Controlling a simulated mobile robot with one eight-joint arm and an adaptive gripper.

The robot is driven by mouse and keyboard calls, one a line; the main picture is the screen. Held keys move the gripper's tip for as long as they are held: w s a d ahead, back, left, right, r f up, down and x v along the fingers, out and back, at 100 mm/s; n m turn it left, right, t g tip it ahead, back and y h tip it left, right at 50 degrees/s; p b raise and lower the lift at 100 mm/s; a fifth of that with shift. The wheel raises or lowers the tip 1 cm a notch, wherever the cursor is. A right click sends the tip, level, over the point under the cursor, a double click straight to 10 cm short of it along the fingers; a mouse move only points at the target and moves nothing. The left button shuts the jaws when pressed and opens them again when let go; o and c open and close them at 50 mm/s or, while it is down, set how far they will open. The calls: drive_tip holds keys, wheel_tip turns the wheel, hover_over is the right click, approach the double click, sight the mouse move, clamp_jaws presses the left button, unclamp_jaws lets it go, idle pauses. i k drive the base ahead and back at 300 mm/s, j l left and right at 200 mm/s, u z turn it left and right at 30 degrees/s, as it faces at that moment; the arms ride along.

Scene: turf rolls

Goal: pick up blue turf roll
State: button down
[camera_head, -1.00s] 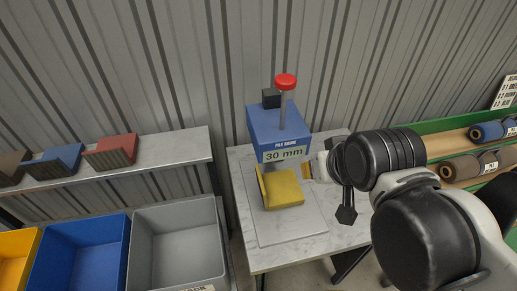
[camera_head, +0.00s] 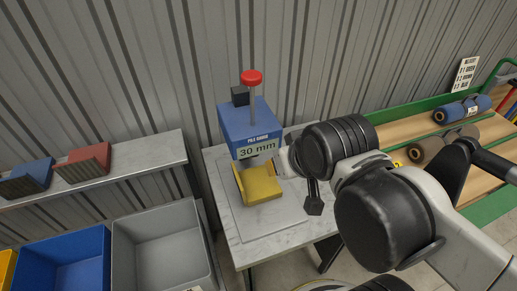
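A blue turf roll (camera_head: 462,110) lies on the upper wooden deck of the green-framed rack at the right. It has a pale label and a dark rolled end. My arm reaches from the lower right across to the small table. My gripper (camera_head: 290,160) is at the right side of the yellow cradle under the blue gauge, well left of the blue roll. Its fingers are mostly hidden by the gauge, the cradle and my arm, so I cannot tell whether it is open or shut or holds anything.
The blue pile gauge (camera_head: 247,125) reads 30 mm above an empty-looking yellow cradle (camera_head: 260,184). A brown-grey roll (camera_head: 427,149) lies in front of the blue one, partly behind my arm. Blue (camera_head: 60,246) and grey (camera_head: 163,205) bins stand at left below a shelf (camera_head: 118,166) with blocks.

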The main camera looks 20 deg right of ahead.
sight(473, 104)
drive_tip(key=z, duration=2.15)
drive_tip(key=i+l+u, duration=0.4)
drive_tip(key=l, duration=0.7)
drive_tip(key=i+l+u, duration=0.1)
drive_tip(key=l+u, duration=0.25)
drive_tip(key=l, duration=0.8)
drive_tip(key=l+u, duration=0.4)
drive_tip(key=l, duration=0.8)
drive_tip(key=i, duration=0.05)
